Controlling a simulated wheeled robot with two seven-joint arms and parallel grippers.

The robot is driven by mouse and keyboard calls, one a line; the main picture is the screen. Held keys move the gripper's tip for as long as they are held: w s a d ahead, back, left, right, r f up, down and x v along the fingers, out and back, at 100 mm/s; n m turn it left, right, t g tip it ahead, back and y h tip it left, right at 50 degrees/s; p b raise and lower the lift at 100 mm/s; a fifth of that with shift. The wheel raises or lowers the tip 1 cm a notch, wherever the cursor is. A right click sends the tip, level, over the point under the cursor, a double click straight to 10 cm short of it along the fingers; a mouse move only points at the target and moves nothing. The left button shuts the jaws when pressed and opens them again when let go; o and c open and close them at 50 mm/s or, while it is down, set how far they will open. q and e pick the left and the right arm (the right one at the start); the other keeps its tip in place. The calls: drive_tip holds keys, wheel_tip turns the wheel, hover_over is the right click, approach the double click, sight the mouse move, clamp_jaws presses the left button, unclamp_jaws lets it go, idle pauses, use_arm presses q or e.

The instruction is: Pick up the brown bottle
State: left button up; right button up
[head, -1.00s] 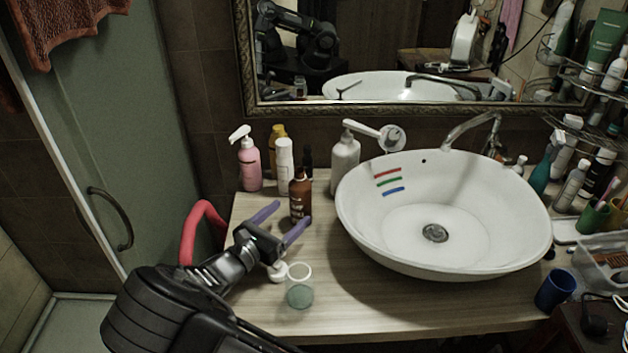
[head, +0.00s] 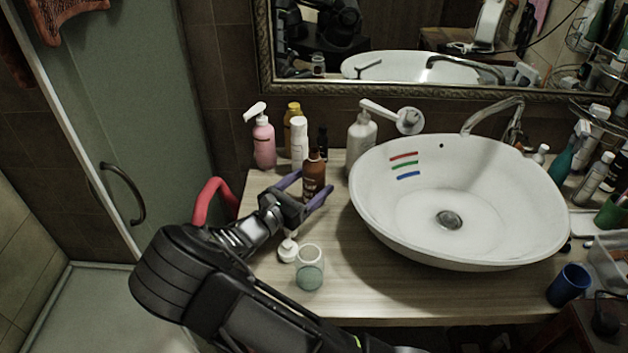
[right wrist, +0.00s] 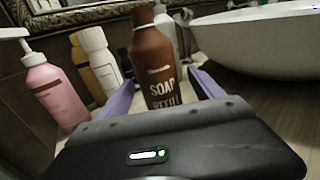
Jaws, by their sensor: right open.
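The brown bottle (head: 314,176) stands upright on the wooden counter, left of the basin. In the right wrist view the brown bottle (right wrist: 154,62) shows white "SOAP REFILL" lettering, and its lowest part is hidden behind the gripper body. My right gripper (head: 307,187) is open, with one purple finger on each side of the bottle. In the right wrist view the gripper's fingers (right wrist: 160,92) flank the bottle's lower part with visible gaps. My left gripper is not in view.
A pink pump bottle (head: 264,141), a white bottle (head: 299,141) and a yellow bottle (head: 291,116) stand just behind on the left. A white pump bottle (head: 361,139) and the basin (head: 400,220) are to the right. A clear cup (head: 309,268) stands in front.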

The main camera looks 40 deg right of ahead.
drive_tip(key=shift+d, duration=0.1)
drive_tip(key=p+x, duration=0.1)
drive_tip(key=x, duration=0.3)
drive_tip(key=shift+w+d+p, duration=0.15)
drive_tip(key=shift+w+p, duration=0.05)
drive_tip(key=shift+p, duration=0.2)
drive_tip(key=shift+w+d, duration=0.1)
drive_tip(key=shift+d, duration=0.2)
drive_tip(key=shift+c, duration=0.6)
clamp_jaws()
drive_tip(key=shift+r, duration=0.25)
wheel_tip(320, 180, up, 9)
drive_tip(key=b, duration=0.1)
drive_tip(key=shift+r, duration=0.2)
idle(0.8)
